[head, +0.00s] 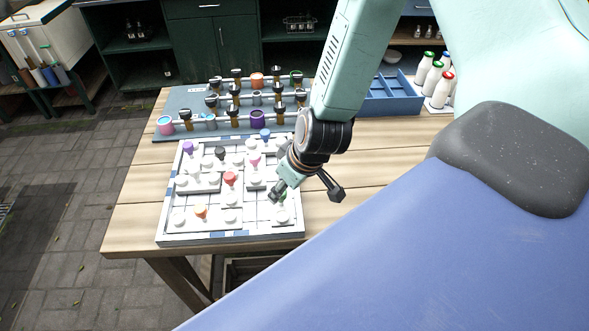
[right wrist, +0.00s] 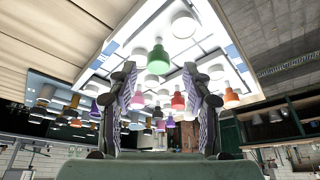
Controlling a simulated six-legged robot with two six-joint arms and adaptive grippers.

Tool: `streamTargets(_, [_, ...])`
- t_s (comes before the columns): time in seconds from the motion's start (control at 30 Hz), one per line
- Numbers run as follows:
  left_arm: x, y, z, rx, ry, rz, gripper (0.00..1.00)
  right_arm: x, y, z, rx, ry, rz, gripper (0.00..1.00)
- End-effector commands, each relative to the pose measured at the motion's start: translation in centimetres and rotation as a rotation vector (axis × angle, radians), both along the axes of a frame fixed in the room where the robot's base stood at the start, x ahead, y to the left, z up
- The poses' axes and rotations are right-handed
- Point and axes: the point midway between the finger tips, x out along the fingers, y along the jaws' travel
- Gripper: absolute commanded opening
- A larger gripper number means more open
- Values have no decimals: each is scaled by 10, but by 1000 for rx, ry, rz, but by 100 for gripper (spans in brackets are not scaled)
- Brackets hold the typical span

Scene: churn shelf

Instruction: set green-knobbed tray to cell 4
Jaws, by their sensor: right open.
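The green-knobbed tray shows its green knob (right wrist: 158,60) in the right wrist view, framed between my open fingers but beyond them. In the head view the green knob is mostly hidden behind my right gripper (head: 306,192), near the right edge of the white gridded board (head: 165,226). My right gripper (right wrist: 163,85) is open and empty, over that edge of the board. Cell numbers are too small to read, so I cannot tell which cell is 4. My left gripper is not in view.
On the board stand white pieces with red (head: 231,178), orange (head: 200,211), purple (head: 188,147), black (head: 220,153) and pink (head: 255,160) knobs. Behind is a rack mat (head: 180,100) with several cups. A blue crate (head: 395,104) and white bottles (head: 433,76) stand at back right.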

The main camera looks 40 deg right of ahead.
Motion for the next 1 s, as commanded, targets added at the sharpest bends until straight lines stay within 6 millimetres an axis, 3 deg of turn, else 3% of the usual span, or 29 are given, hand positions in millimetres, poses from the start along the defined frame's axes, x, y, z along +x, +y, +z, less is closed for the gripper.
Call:
streamTargets(0.4, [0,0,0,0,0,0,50,-15,-3,40,5,-3,-3,50])
streamTargets(1.0, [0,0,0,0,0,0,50,-31,-8,83,2,-7,-7,50])
